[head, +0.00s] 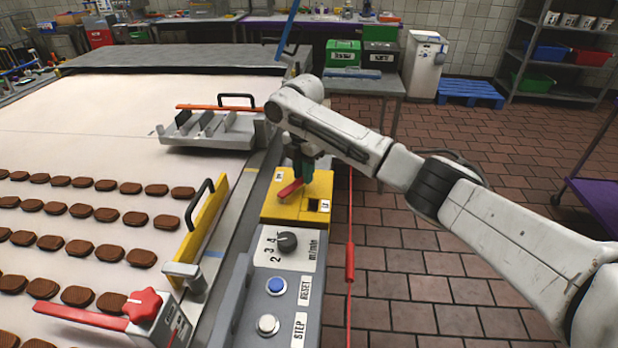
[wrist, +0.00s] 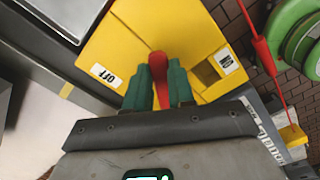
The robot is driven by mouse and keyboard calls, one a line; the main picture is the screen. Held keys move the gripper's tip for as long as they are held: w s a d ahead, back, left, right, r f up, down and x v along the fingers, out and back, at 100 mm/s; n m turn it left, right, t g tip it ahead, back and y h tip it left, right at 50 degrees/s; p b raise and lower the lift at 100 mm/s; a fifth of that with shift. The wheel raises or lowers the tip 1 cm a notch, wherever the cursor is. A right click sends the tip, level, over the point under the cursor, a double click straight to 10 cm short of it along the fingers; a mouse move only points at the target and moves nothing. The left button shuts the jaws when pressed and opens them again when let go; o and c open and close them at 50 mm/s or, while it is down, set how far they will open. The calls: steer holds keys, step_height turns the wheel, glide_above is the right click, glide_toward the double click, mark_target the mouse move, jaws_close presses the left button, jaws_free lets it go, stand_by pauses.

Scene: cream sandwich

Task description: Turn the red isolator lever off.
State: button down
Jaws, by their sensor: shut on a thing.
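The red isolator lever (head: 289,190) sits on a yellow box (head: 268,212) beside the conveyor. My gripper (head: 300,170) is over the box with its green fingers down at the lever. In the wrist view, my gripper (wrist: 159,92) is shut on the red lever (wrist: 158,66), one finger on each side. The OFF label (wrist: 106,75) is on the yellow face left of the lever. A second label (wrist: 228,62), too small to read, is to its right by a dark recess. The lever lies between the two labels. Its pivot is not clearly visible.
A yellow guard with a black handle (head: 205,215) stands left. A red cable (head: 350,262) hangs right. The conveyor carries rows of brown biscuits.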

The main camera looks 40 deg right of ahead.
steer(key=w+n, duration=0.1)
steer(key=w+n+b, duration=0.1)
steer(key=n, duration=0.1)
steer(key=shift+w+a+n, duration=0.25)
steer(key=shift+a+n, duration=0.05)
steer(key=shift+a, duration=0.05)
steer(key=shift+w+a+n+b, duration=0.25)
steer(key=shift+w+n, duration=0.2)
steer(key=shift+n, duration=0.35)
steer(key=shift+w+a+n+b, duration=0.25)
steer(key=shift+w+n, duration=0.2)
steer(key=shift+n, duration=0.35)
steer(key=shift+r, duration=0.1)
steer(key=c, duration=1)
jaws_free()
steer(key=shift+o, duration=0.2)
step_height(320, 180, up, 11)
steer(key=shift+b, duration=0.45)
